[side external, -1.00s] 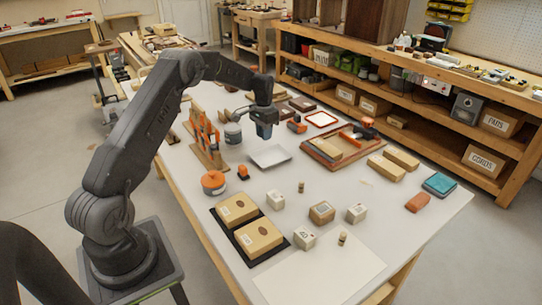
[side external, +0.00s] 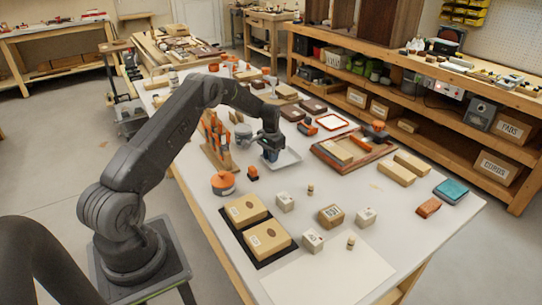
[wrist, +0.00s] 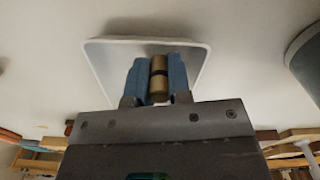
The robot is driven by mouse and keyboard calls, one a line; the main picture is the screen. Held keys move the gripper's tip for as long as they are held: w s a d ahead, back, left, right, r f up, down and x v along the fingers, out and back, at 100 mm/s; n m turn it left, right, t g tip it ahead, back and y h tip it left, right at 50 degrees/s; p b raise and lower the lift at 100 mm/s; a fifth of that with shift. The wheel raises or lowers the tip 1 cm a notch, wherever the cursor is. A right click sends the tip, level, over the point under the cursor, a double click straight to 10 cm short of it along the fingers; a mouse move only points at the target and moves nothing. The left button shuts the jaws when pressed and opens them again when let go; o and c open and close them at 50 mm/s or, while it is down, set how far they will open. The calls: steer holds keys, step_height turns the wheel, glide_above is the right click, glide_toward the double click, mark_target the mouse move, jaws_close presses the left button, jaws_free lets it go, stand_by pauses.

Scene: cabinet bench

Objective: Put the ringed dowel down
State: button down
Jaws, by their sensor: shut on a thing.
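My gripper (side external: 271,153) is low over a shallow pale tray (side external: 289,158) in the side view. In the wrist view, its blue fingers (wrist: 158,76) are shut on the ringed dowel (wrist: 158,84), a tan wooden cylinder with a dark band. The tray (wrist: 108,60), grey with a white rim, lies behind the fingers there. The dowel is hidden in the side view, and I cannot tell whether its end touches the tray. Two other small dowels stand on the table, one near the middle (side external: 310,190) and one nearer the front (side external: 351,243).
An orange-topped round container (side external: 223,183) and an orange-and-wood rack (side external: 216,145) stand left of the gripper. Tan boxes on a black mat (side external: 262,262) and several small blocks (side external: 312,240) lie nearer the front. A wooden tray (side external: 345,167) is to the right.

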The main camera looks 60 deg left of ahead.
steer(key=shift+f, duration=0.1)
steer(key=c, duration=1.3)
jaws_free()
steer(key=shift+c, duration=0.2)
